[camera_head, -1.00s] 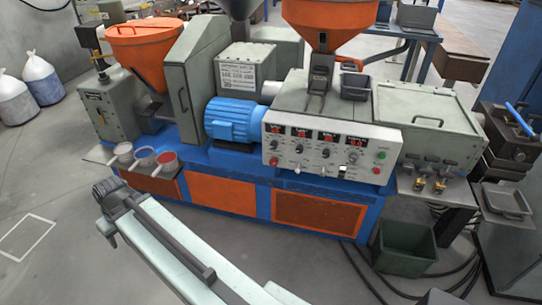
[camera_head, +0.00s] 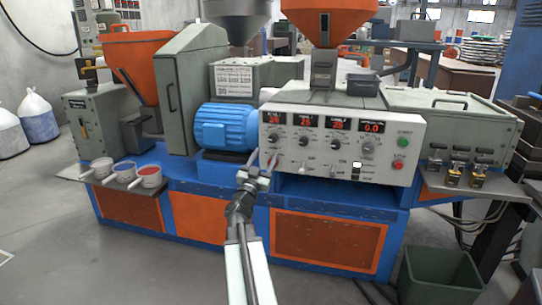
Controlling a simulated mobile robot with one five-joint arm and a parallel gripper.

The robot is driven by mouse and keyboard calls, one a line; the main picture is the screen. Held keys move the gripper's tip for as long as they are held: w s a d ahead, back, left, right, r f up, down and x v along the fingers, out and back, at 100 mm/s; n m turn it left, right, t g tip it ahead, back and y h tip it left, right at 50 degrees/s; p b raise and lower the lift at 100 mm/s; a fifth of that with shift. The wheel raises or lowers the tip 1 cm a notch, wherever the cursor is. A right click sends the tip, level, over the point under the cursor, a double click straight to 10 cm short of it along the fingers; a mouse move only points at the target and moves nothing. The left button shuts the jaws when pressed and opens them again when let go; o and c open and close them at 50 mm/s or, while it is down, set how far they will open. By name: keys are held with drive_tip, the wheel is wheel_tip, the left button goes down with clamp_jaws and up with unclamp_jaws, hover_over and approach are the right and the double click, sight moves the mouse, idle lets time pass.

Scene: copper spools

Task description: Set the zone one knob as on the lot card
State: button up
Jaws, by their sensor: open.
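The control panel (camera_head: 335,150) on the extruder's front has several red displays, which seem to read about 25, 25, 25 and 0.0. The zone one knob (camera_head: 274,138) is the dark, leftmost knob in the upper row, under the first display; its pointer is too small to read. My gripper (camera_head: 270,161) is open just below that knob, in front of the panel's lower left, and hides part of it. I cannot tell whether it touches the panel. A white printed card (camera_head: 234,78), perhaps the lot card, is on the grey housing; its figures are not legible.
Other knobs (camera_head: 304,139) stand to the right, with toggle switches below. A green button (camera_head: 404,142) and a red button (camera_head: 399,165) are at the panel's right. A blue motor (camera_head: 226,127) lies close to the left. Three scoops (camera_head: 125,172) sit on the left ledge.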

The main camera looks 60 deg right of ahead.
sight(271, 141)
drive_tip(key=p+x, duration=0.3)
drive_tip(key=x, duration=0.5)
drive_tip(key=shift+w+a+r, duration=0.15)
clamp_jaws()
